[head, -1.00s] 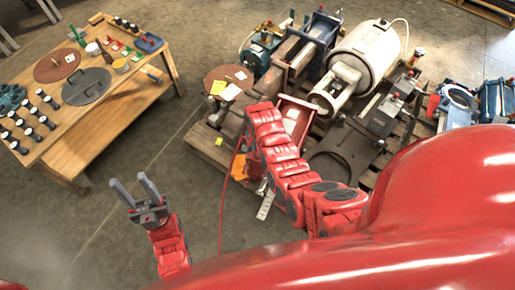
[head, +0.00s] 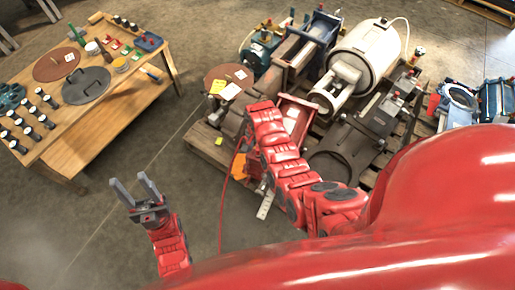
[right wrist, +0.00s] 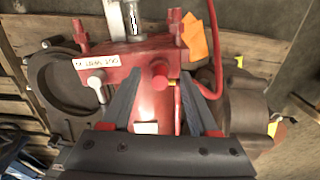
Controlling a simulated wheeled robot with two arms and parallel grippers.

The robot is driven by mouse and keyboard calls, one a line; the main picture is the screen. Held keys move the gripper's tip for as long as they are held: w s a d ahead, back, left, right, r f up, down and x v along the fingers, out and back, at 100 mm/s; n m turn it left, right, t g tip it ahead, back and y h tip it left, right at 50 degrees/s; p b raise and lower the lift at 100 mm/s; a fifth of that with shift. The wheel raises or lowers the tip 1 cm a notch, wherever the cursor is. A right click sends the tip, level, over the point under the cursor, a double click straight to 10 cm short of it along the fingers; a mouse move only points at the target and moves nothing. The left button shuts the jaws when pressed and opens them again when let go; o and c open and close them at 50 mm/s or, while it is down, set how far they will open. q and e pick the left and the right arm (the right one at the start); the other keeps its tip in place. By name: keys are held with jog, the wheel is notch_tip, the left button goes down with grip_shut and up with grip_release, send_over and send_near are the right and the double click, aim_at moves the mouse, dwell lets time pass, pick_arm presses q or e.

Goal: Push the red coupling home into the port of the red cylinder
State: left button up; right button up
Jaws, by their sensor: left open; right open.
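The red cylinder (right wrist: 153,100) lies in the right wrist view, running down from a red block with a white label. In the head view my right arm hides that gripper; a red body (head: 298,114) shows beside the arm. My left gripper (head: 137,187) is open and empty above the floor.
A red hose (right wrist: 216,45) curves beside the right finger; orange tags (right wrist: 194,38) hang near it. The pallet (head: 208,148) is crowded with machine parts, including a white motor (head: 367,50). A wooden table (head: 110,112) with small parts stands at left. Floor between is clear.

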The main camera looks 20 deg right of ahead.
notch_tip(320, 180, up, 17)
jog(key=p, duration=0.6)
jog(key=shift+f, duration=0.15)
